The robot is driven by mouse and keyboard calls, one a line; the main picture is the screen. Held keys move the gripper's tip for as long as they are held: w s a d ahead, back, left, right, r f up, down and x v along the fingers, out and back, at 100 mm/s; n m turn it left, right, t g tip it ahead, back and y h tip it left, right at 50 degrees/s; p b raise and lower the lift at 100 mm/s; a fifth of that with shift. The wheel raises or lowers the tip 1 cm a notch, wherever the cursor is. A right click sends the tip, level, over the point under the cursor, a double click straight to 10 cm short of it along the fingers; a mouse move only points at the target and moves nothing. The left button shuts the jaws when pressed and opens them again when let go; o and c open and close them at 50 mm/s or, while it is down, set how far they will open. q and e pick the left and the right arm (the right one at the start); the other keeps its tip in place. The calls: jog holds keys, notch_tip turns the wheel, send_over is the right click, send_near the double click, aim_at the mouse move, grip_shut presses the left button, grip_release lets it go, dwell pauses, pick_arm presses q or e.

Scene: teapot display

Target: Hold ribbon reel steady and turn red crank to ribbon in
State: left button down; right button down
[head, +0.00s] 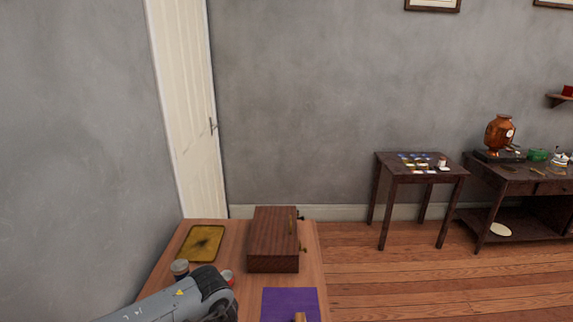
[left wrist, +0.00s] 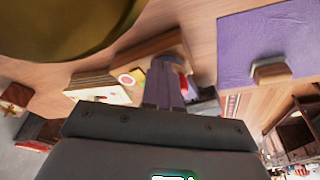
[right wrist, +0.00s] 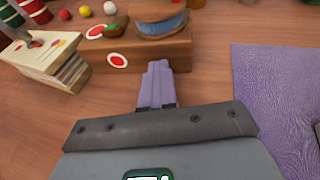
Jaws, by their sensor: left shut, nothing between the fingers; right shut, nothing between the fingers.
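In the right wrist view, a wooden reel wound with blue ribbon (right wrist: 162,24) sits on a low wooden block (right wrist: 130,52) at the top centre. My right gripper (right wrist: 158,66) is shut and empty, its purple fingertips in front of the block's near side. In the left wrist view, my left gripper (left wrist: 165,62) is shut and empty, its fingertips over a wooden block (left wrist: 150,50). Something blue and red shows just right of these fingers, too small to name. I cannot make out a red crank in any view. The head view shows neither gripper's fingertips.
A purple mat (right wrist: 272,90) lies right of the block. A stack of cards (right wrist: 42,58) stands to its left, with small balls (right wrist: 85,11) behind. In the head view, a brown wooden box (head: 273,240) and a yellow tray (head: 200,243) stand on the table.

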pick_arm(q)
jog(key=shift+d, duration=0.6)
dwell(1.0)
jog(key=shift+w+d, duration=0.1)
jog(key=shift+w, duration=0.3)
jog(key=shift+w+d, duration=0.15)
jog(key=shift+w, duration=0.2)
jog(key=shift+w+d, duration=0.35)
jog(key=shift+d, duration=0.05)
dwell(0.7)
jog(key=shift+w+a, duration=0.1)
jog(key=shift+w, duration=0.05)
jog(key=d+v, duration=0.1)
jog(key=v, duration=0.5)
jog(key=shift+s, duration=0.2)
jog(key=shift+r, duration=0.1)
dwell(0.4)
